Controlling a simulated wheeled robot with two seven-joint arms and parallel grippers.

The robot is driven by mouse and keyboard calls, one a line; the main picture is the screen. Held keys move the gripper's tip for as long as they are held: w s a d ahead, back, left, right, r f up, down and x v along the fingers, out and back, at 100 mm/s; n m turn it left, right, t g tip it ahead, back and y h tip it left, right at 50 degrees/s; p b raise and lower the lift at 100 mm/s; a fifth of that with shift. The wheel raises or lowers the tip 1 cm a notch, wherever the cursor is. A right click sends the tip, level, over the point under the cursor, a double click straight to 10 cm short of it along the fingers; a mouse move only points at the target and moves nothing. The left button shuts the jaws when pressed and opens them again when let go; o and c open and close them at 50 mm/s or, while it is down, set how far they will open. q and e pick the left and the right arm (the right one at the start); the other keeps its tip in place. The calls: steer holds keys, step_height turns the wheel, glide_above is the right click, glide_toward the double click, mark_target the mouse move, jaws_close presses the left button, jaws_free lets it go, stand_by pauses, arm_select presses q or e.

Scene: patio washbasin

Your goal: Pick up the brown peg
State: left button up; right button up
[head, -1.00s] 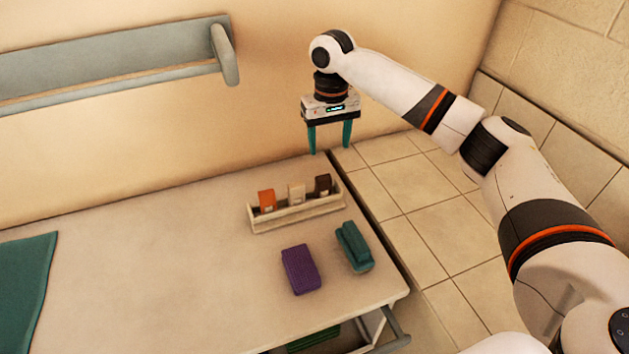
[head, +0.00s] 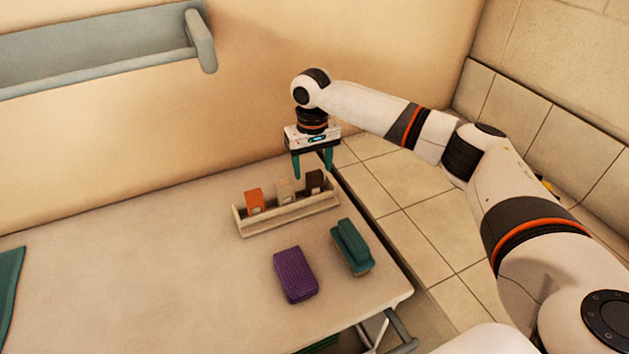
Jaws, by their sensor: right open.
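The brown peg (head: 314,180) stands upright at the right end of a pale wooden holder (head: 290,214) on the table. It is dark brown, with a small light patch low on its face. A cream peg (head: 285,190) and an orange peg (head: 254,200) stand to its left in the same holder. My right gripper (head: 313,172) points down with its teal fingers apart and empty. Its fingertips are just above or behind the brown peg; the exact gap in depth is hard to tell. My left gripper is not in view.
A purple sponge-like block (head: 295,274) and a teal brush-like block (head: 351,246) lie in front of the holder. A green cloth (head: 10,285) lies at the far left. A grey shelf (head: 100,62) is on the wall. The table's left middle is clear.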

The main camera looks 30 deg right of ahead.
mark_target(315, 185)
steer(key=shift+s+d+f+p, duration=0.1)
steer(key=shift+f+p, duration=0.45)
steer(key=shift+f, duration=2.2)
steer(key=c, duration=1)
